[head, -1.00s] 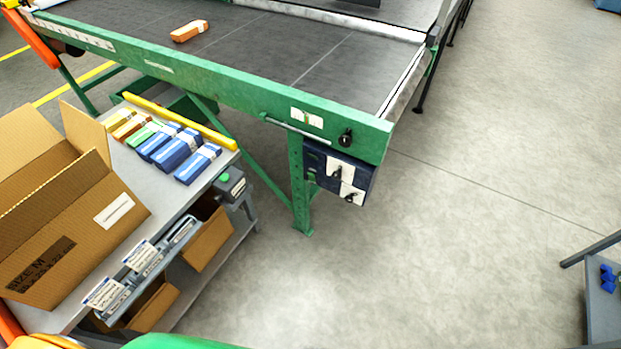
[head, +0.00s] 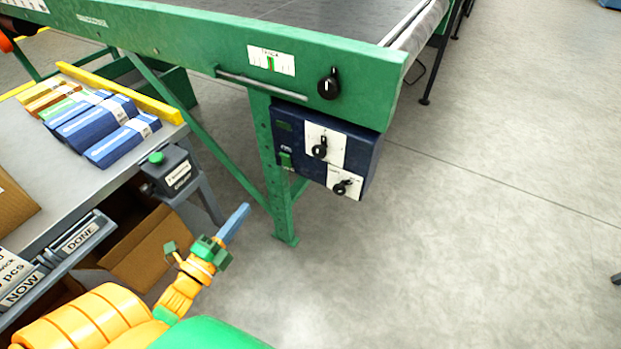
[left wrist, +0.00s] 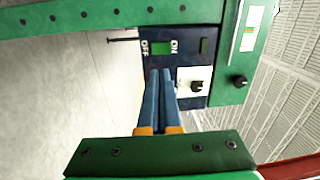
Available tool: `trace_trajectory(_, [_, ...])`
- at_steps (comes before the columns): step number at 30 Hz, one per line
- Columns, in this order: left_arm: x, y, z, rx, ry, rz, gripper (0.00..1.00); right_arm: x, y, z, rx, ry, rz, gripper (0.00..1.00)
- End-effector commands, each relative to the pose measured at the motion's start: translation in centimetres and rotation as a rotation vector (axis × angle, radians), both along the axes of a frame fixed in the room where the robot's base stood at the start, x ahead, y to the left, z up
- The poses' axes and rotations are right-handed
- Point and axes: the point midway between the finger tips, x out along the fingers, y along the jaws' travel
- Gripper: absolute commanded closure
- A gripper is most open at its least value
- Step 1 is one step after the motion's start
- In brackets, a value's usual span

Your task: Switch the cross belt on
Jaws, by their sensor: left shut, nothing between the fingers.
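A dark blue control box (head: 368,163) hangs under the green frame of the belt table. It has two white plates, with an upper black knob (head: 320,150) and a lower black knob (head: 343,187). On its left side is a small green switch part (head: 286,160); in the left wrist view a green switch (left wrist: 161,47) sits between the words OFF and ON. My left gripper (head: 243,210) is shut and empty, its blue fingers pointing up toward the box from below left. In the left wrist view the fingertips (left wrist: 159,72) appear just below the switch; contact cannot be told. My right gripper is not in view.
Another black knob (head: 329,83) and a scale label (head: 271,61) are on the green frame (head: 205,40). A grey bench (head: 40,190) at left holds blue cartons (head: 122,142) and a green-button box (head: 172,172).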

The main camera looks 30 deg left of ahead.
Motion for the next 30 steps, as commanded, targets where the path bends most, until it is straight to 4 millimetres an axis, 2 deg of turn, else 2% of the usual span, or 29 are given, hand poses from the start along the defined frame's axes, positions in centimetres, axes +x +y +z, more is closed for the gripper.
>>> trace_trajectory(1, [0.0,-0.1,-0.1,0.030,-0.024,-0.011,1.00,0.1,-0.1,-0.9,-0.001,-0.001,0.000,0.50])
trace_trajectory(5, [0.0,-0.2,0.9,0.058,-0.049,-0.021,1.00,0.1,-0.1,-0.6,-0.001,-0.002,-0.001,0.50])
trace_trajectory(14, [0.6,-0.2,1.0,0.052,-0.047,-0.020,1.00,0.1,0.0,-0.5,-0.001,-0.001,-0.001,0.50])
trace_trajectory(17, [2.1,-0.4,1.2,0.051,-0.049,-0.020,1.00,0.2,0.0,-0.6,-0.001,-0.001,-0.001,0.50])
trace_trajectory(30, [11.4,-1.0,2.1,0.051,-0.047,-0.019,1.00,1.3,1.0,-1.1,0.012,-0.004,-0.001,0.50])
